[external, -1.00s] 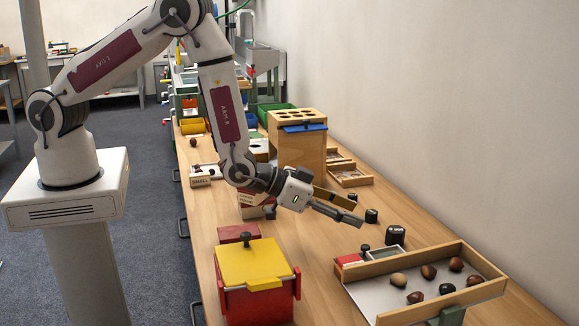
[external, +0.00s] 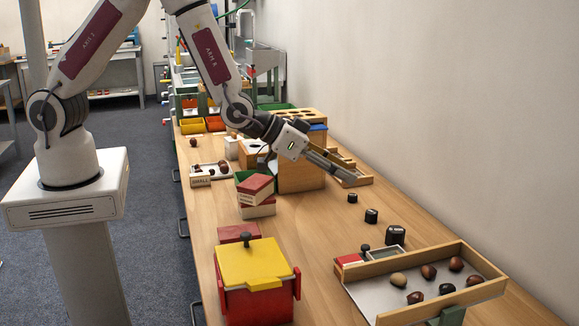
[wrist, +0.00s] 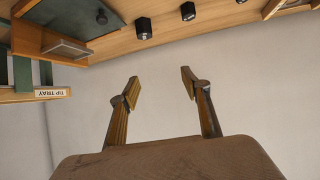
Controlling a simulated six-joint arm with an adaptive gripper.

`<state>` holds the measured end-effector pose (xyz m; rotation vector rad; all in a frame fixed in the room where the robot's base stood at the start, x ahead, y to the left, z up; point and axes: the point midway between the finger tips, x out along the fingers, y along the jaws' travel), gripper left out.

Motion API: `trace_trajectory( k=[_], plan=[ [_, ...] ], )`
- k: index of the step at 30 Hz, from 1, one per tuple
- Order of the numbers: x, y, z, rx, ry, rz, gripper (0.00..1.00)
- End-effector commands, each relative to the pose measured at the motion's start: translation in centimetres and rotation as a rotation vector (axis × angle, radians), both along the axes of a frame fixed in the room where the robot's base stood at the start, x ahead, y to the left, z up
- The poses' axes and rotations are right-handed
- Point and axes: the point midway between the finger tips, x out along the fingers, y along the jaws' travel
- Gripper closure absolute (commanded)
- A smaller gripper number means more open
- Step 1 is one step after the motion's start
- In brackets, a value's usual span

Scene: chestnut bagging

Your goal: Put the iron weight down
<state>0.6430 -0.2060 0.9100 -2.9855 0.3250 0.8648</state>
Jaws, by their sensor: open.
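Several black iron weights stand upright in a row on the wooden table: a small one (external: 352,198), a middle one (external: 371,216) and a larger one (external: 395,236). I cannot tell which one the task means. My gripper (external: 340,173) is in the air beyond the small weight, toward the far end of the table, and touches none of them. In the wrist view its two fingers (wrist: 160,85) are apart with nothing between them. Weights also show at the top of the wrist view, a larger one (wrist: 143,28) and a smaller one (wrist: 188,11).
A wooden-walled tray (external: 375,300) with several chestnuts lies at the front right. A red box with a yellow lid (external: 252,262) stands at the front left. Stacked red-and-white boxes (external: 256,197) and a wooden holed block (external: 300,178) stand near my wrist. The table middle is clear.

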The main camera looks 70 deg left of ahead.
Motion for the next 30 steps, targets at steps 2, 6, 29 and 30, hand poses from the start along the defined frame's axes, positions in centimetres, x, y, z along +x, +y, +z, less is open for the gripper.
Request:
trace_trajectory(
  k=[2, 6, 29, 30],
  plan=[
    [-0.4, 0.8, 1.8, -0.004, 0.012, 0.005, 0.53],
    [-1.4, 2.1, 4.2, -0.004, 0.045, 0.01, 0.53],
    [-11.1, 9.6, 15.0, 0.012, 0.211, 0.045, 0.53],
    [-11.8, 10.0, 15.4, 0.014, 0.219, 0.047, 0.53]
  ],
)
